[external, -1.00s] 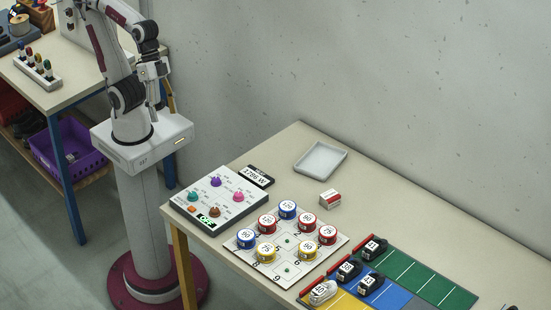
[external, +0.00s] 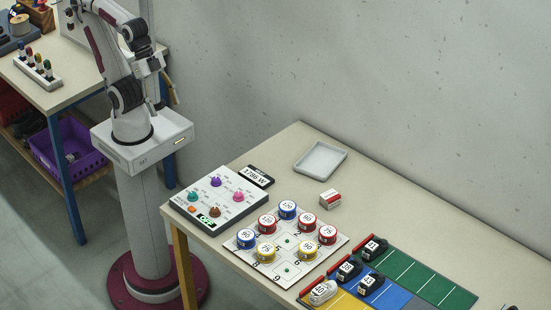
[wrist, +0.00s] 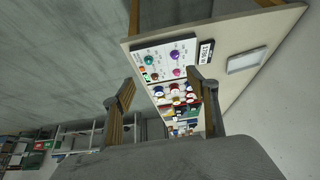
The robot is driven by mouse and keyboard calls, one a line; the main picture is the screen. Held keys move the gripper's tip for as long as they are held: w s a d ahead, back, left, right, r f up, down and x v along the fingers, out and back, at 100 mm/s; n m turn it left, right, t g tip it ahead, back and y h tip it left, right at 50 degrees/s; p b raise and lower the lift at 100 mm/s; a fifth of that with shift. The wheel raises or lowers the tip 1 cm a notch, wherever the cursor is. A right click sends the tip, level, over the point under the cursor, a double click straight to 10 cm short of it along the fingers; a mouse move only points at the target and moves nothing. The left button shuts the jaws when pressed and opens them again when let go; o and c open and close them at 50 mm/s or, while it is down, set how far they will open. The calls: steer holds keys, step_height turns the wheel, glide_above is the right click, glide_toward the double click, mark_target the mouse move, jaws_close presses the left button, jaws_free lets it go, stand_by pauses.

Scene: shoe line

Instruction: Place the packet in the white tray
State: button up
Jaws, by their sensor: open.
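The packet (external: 330,198) appears to be the small white box with a red band, lying on the table to the right of the control panel. The white tray (external: 320,159) is shallow and empty, behind the packet near the wall; it also shows in the wrist view (wrist: 246,61). The packet is apart from the tray. I cannot pick out the packet clearly in the wrist view. My gripper (wrist: 161,80) is open and empty, its two fingers spread. In the external view it is raised beside my base, far left of the packet and tray.
A control panel (external: 218,198) with coloured knobs and a small display (external: 257,176) stand left of the packet. A numbered board (external: 287,264) with several round tins lies in front. Shoes stand on coloured lanes (external: 415,276) at the right. The table around the tray is clear.

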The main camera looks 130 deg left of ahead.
steer(key=w+a+m+t+y, duration=0.1)
steer(key=w+a+m, duration=0.5)
steer(key=w, duration=0.5)
steer(key=w+a+m+t+y, duration=0.1)
steer(key=w+a+m+t, duration=0.1)
steer(key=w+a+m, duration=0.7)
steer(key=w+a+m+t+y, duration=0.1)
steer(key=w+a+m, duration=0.25)
steer(key=w, duration=0.85)
steer(key=w+a+f+m+t+h, duration=0.2)
steer(key=w+a+f+m, duration=0.2)
steer(key=w+f+m, duration=0.3)
steer(key=w+a+f+m+t+h, duration=0.1)
steer(key=w+a+f+m, duration=0.35)
steer(key=f+m, duration=0.45)
steer(key=m+h, duration=0.2)
steer(key=m, duration=0.1)
glide_toward(327, 193)
steer(key=w, duration=0.1)
steer(key=f, duration=0.1)
steer(key=w, duration=0.1)
steer(key=shift+w+a+f+n, duration=0.25)
steer(key=shift+w+a, duration=0.05)
steer(key=shift+s+f+m+t, duration=0.15)
steer(key=shift+f+m+t, duration=0.3)
steer(key=shift+f, duration=0.2)
steer(key=shift+x, duration=1.3)
steer(key=shift+d, duration=0.1)
